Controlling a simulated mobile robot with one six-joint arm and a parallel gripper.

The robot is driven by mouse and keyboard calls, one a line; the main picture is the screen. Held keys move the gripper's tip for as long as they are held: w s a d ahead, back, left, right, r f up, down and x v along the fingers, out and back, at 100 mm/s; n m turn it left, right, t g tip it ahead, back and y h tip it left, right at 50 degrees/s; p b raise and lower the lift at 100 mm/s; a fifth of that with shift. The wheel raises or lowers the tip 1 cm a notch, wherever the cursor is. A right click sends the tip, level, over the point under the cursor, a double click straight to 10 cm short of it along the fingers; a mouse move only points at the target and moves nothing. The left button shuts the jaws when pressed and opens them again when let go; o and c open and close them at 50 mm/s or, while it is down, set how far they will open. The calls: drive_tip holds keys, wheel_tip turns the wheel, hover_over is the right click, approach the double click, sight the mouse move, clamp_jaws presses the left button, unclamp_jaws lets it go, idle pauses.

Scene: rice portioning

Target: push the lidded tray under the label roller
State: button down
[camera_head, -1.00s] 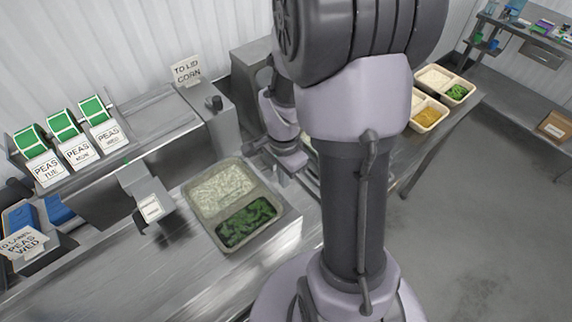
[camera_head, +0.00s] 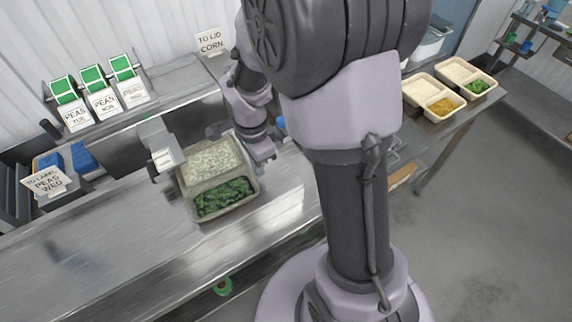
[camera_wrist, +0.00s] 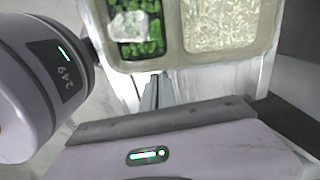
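The lidded tray (camera_head: 190,215) sits on the steel counter, white rice in one compartment and a green vegetable in the other. Its left edge is close beside the label roller (camera_head: 163,140), which carries a white label; I cannot tell whether they touch. My gripper (camera_head: 268,153) is low at the tray's right side, by its edge. In the wrist view the tray (camera_wrist: 200,60) fills the top, with a pale patch over the greens. My gripper's fingers (camera_wrist: 151,92) look close together with nothing between them, pointing at the tray's rim; contact is unclear.
Label rolls (camera_head: 98,80) with PEAS cards stand on a rack behind. A "TO LABEL PEAS WED" sign (camera_head: 46,181) is at the left and a "TO LID CORN" sign (camera_head: 211,40) at the back. Other filled trays (camera_head: 447,116) sit at the right. The front counter is clear.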

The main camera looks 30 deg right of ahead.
sight(235, 172)
drive_tip(key=a, duration=0.1)
drive_tip(key=w+a+f, duration=0.1)
drive_tip(key=a, duration=0.1)
drive_tip(key=w+a+b, duration=0.1)
drive_tip(key=a, duration=0.1)
drive_tip(key=shift+a+f, duration=0.15)
drive_tip(key=shift+a, duration=0.05)
drive_tip(key=a, duration=0.9)
drive_tip(key=s+a+b, duration=0.1)
drive_tip(key=a, duration=0.9)
drive_tip(key=a+b, duration=0.1)
drive_tip(key=a, duration=0.8)
drive_tip(key=shift+s+a+r, duration=0.2)
drive_tip(key=shift+s+r, duration=0.05)
drive_tip(key=shift+r, duration=0.05)
